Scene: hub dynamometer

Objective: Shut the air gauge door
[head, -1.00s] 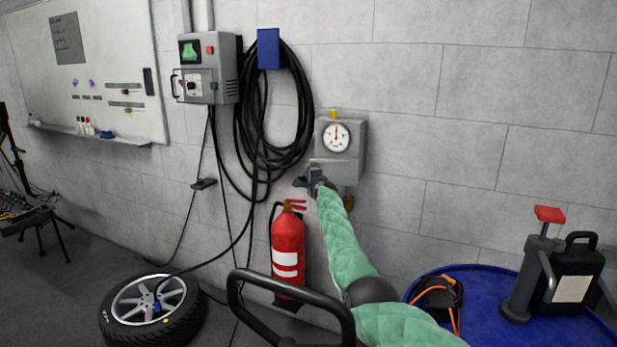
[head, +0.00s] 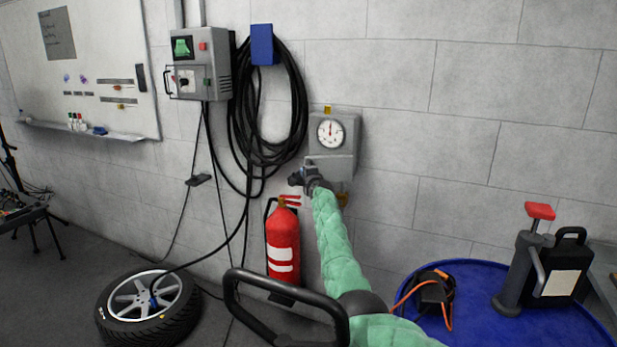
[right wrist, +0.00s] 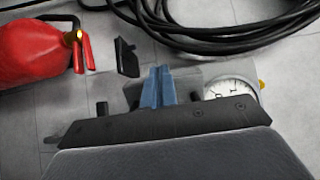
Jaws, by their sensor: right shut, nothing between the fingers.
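The air gauge (head: 330,132) is a round white dial on a grey wall box (head: 346,165) with a yellow fitting on top. My right gripper (head: 311,180) is in front of the box's lower left part and hides it. In the right wrist view its blue fingertips (right wrist: 158,88) are together and empty, left of the dial (right wrist: 231,97). A small black piece (right wrist: 127,57) stands out left of the fingertips, perhaps the door's handle. The door's panel and its angle are not clear to me. My left gripper is not in view.
A red fire extinguisher (head: 283,240) hangs below left of the box. A coiled black hose (head: 262,105) hangs to its left, by a grey control box (head: 200,62).

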